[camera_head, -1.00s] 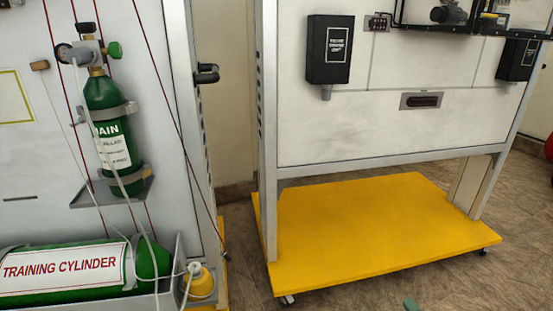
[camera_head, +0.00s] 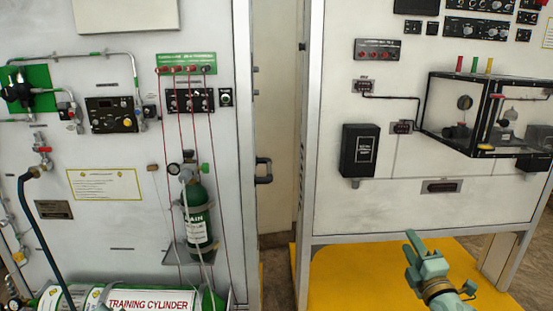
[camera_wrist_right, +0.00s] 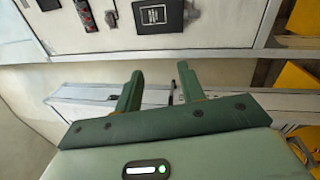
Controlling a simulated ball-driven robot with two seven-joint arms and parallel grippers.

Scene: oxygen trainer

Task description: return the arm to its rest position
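My right gripper (camera_head: 414,252) is a pale green one, low on the right in the head view, in front of the yellow base (camera_head: 350,275) of the right panel. In the right wrist view, its two dark green fingers (camera_wrist_right: 160,88) stand apart with nothing between them. It appears clear of the panels, though its exact distance cannot be told. My left gripper is in neither current view.
The left panel (camera_head: 115,240) carries an upright green cylinder (camera_head: 198,215), hoses and gauges. A lying training cylinder (camera_head: 150,302) is below. The right panel (camera_head: 400,210) carries a black box (camera_head: 360,150) and a clear case (camera_head: 470,110). A narrow gap separates the panels.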

